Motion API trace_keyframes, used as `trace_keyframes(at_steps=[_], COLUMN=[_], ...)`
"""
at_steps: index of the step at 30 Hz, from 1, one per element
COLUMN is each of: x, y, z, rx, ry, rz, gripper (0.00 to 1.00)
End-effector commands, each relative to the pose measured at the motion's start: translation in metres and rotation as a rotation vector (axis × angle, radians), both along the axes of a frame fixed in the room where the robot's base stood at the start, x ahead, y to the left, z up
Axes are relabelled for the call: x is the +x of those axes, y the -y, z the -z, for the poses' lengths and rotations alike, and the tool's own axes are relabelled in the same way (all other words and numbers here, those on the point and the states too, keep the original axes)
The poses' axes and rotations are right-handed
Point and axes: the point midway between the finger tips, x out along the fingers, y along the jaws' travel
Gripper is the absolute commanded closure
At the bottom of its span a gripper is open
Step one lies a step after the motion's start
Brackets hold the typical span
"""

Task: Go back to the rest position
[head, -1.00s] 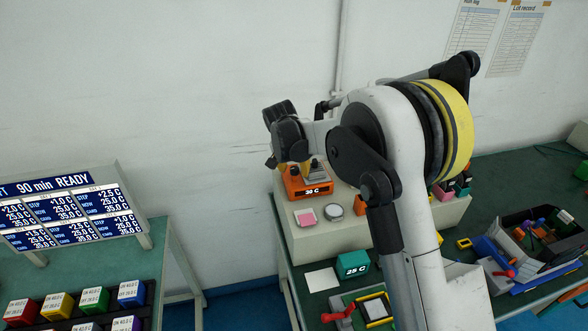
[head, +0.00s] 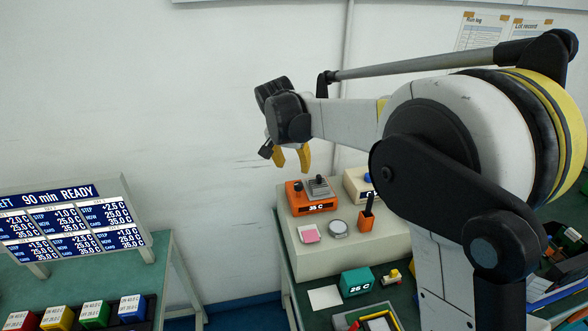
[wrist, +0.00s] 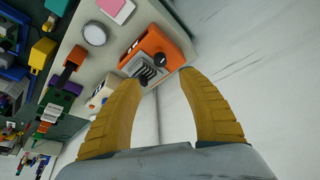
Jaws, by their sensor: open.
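My gripper (head: 291,158) is open and empty, with two yellow fingers pointing down in the head view. It is raised in front of the white wall, above and left of the orange unit marked with a temperature (head: 312,194). In the wrist view, the gripper (wrist: 164,78) shows both yellow fingers spread apart with nothing between the tips. The orange unit also shows in the wrist view (wrist: 158,50), beyond the fingertips and apart from them.
A beige raised shelf (head: 312,262) holds a pink pad (head: 309,233), a round white disc (head: 338,228) and an orange holder (head: 367,218). A teal block (head: 357,282) sits on the bench below. A display board (head: 75,226) stands left. Wall space around the gripper is clear.

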Motion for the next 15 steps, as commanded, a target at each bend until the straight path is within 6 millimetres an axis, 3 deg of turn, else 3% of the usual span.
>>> trace_keyframes(at_steps=[10,15], x=[-0.007,-0.046], y=[0.007,0.041], z=[-0.004,-0.021], rx=[0.002,0.011], ry=[0.002,0.018], rz=[-0.009,-0.061], gripper=[0.52,0.52])
